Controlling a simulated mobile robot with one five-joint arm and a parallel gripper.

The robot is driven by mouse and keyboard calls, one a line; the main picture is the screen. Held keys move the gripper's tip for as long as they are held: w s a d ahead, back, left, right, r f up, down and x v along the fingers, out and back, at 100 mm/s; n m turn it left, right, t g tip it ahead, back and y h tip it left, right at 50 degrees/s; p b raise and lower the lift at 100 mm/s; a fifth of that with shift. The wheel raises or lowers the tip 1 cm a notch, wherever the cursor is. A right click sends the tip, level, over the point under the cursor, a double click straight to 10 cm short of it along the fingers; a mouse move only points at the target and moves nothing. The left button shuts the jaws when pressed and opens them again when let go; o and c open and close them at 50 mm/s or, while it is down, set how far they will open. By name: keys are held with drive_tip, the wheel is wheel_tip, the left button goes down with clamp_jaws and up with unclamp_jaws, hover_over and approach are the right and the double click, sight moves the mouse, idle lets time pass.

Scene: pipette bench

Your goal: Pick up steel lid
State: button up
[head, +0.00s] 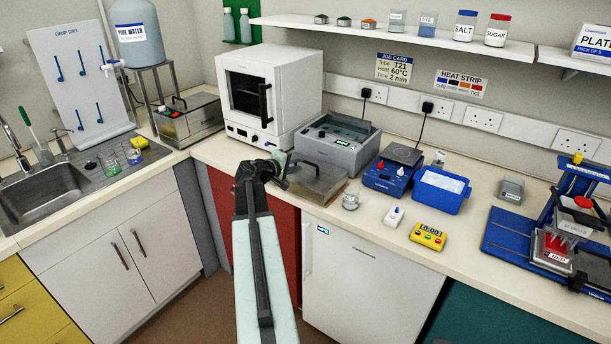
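The steel lid (320,186) looks like a flat, brownish-grey metal plate with a dark handle. It lies on the worktop in front of the white oven and the grey bath unit. My gripper (286,172) is at the lid's left end, close to the handle. My arm and gripper hide the lid's left part. I cannot tell whether the gripper touches the lid or is apart from it. The fingers are small and dark here, so their opening does not show clearly.
Behind the lid stand the white oven (262,88) and the grey bath unit (338,148). A small glass jar (350,201) is close to the lid's right.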

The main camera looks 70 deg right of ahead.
sight(305, 162)
drive_tip(key=x, duration=0.2)
drive_tip(key=b+x, duration=0.1)
drive_tip(key=x, duration=0.1)
drive_tip(key=b+x, duration=0.1)
drive_tip(key=x, duration=0.2)
drive_tip(key=shift+w+f, duration=0.25)
drive_tip(key=shift+w, duration=0.1)
drive_tip(key=shift+r, duration=0.1)
clamp_jaws()
idle(0.9)
